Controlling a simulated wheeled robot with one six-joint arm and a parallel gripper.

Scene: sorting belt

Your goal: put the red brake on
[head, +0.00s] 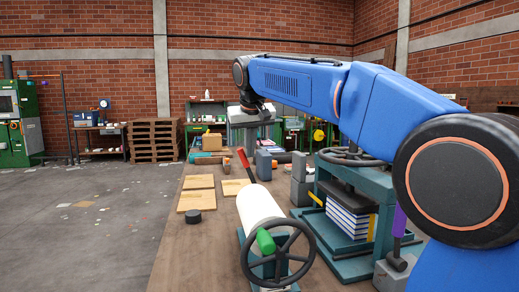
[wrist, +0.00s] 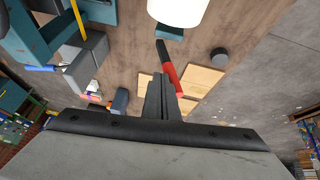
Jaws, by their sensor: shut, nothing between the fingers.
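The red brake is a lever with a red grip (head: 243,158) on a dark stem. In the head view it stands at the far end of the white roller (head: 258,205), its top tilted left. In the wrist view the red lever (wrist: 168,62) lies just right of the fingertips. My gripper (wrist: 160,77) is shut and empty, its fingers beside the lever; whether they touch it I cannot tell. In the head view, my gripper hangs beyond the lever. The white roller also shows at the wrist view's top edge (wrist: 178,10).
A black handwheel (head: 278,255) and a green grip (head: 265,241) are at the roller's near end. A teal press (head: 345,255) with stacked books stands right, near a purple handle (head: 398,220). Wooden boards (head: 196,200) and a black puck (head: 193,216) lie left on the bench.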

